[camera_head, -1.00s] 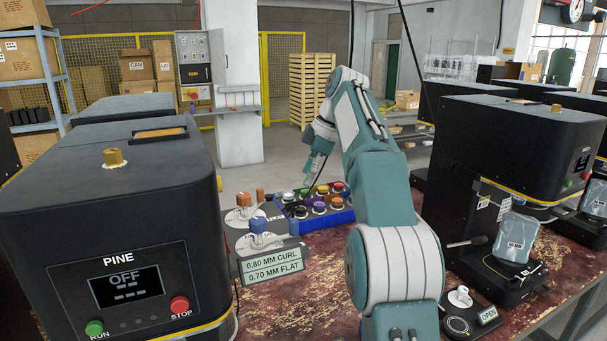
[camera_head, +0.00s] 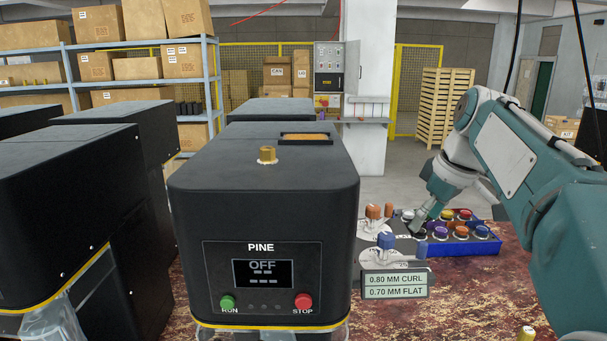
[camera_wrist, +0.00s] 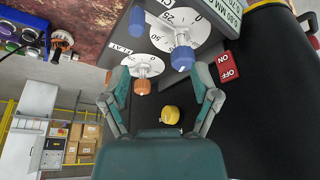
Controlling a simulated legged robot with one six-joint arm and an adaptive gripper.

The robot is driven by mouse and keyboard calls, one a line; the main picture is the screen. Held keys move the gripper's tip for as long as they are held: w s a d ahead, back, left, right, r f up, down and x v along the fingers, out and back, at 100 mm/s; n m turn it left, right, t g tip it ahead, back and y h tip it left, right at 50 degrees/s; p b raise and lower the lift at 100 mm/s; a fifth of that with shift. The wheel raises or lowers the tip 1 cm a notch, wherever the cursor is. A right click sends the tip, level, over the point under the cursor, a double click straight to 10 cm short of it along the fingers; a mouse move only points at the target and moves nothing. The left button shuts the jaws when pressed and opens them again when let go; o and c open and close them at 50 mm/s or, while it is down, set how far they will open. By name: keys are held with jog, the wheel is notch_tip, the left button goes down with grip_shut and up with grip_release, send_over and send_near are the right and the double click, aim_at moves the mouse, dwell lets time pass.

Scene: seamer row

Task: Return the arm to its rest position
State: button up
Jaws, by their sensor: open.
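My arm reaches in from the right in the head view, bent downward. My gripper (camera_head: 418,226) hangs close to the knobs and the blue button tray (camera_head: 470,247); its fingers are small there. In the wrist view my gripper (camera_wrist: 163,75) has its two fingers spread wide, with nothing held between them. Beyond the fingers are an orange knob (camera_wrist: 142,87) and a blue knob (camera_wrist: 182,58) on white dials. A yellow knob (camera_wrist: 170,115) shows between the finger bases, against a black surface. I cannot tell how far the fingers are from the knobs.
The black PINE machine (camera_head: 262,210) fills the middle, its screen reading OFF. A label plate (camera_head: 395,284) stands beside it. Another black machine (camera_head: 75,215) is at the left. Open floor lies behind the worn red bench (camera_head: 455,310).

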jog(key=s+a+f+m+t+h, duration=0.1)
jog(key=s+f+m, duration=0.3)
jog(key=s+f, duration=0.4)
jog(key=s+a+f+m+t+h, duration=0.1)
jog(key=s+a+f+m, duration=0.2)
jog(key=s+f, duration=0.6)
jog(key=s+a, duration=0.1)
jog(key=s, duration=0.4)
jog(key=shift+s+a+f+m+t, duration=0.25)
jog(key=shift+a+m+t, duration=0.05)
jog(key=shift+a+m, duration=0.1)
jog(key=shift+c, duration=1.3)
jog(key=shift+d, duration=0.1)
